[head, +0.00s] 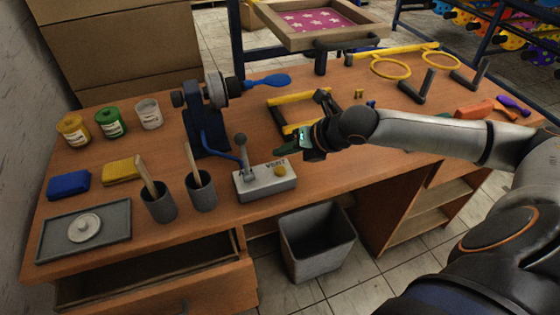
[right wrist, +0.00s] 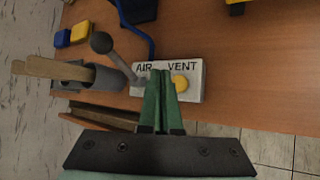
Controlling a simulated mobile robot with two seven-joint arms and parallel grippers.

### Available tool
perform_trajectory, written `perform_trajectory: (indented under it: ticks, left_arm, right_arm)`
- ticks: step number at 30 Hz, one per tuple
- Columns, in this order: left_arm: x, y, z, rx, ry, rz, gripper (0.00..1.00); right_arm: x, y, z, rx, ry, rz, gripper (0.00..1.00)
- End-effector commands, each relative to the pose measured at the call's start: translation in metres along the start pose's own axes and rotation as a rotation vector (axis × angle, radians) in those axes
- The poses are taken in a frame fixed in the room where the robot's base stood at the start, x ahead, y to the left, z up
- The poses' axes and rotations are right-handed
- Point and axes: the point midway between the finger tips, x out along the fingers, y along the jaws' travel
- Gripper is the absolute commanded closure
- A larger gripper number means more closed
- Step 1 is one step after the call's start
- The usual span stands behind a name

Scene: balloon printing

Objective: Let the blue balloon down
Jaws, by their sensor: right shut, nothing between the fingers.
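The blue balloon (head: 264,82) looks slim and limp. It sticks out to the right from the dark blue pump stand (head: 205,115). The grey control box (head: 264,184) stands in front of the stand, with an AIR lever (head: 241,145) and a yellow VENT button (head: 280,170). The button also shows in the right wrist view (right wrist: 181,83). My right gripper (head: 287,146) is shut and empty, above and behind the box. In the right wrist view its green fingertips (right wrist: 161,76) overlap the box just left of the button; I cannot tell whether they touch it. My left gripper is out of view.
Two grey cups (head: 160,208) (head: 202,195) with wooden sticks stand left of the box. A grey tray (head: 113,217), sponges and paint jars are further left. A grey bin (head: 316,246) stands on the floor below. A yellow-barred frame (head: 290,98) lies behind my gripper.

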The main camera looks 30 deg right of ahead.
Motion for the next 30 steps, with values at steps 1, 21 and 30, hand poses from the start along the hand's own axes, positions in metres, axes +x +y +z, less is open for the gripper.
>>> perform_trajectory:
  ticks: [1,21,30]
  left_arm:
    - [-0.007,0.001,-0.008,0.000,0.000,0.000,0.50]
    - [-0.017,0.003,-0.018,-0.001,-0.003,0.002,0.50]
    - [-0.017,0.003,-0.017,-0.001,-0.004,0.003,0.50]
  right_arm:
    - [-0.007,0.005,0.005,0.001,0.000,0.000,1.00]
    - [-0.013,0.010,0.010,0.000,0.000,0.000,1.00]
    - [0.006,0.026,-0.040,0.184,0.069,0.009,1.00]
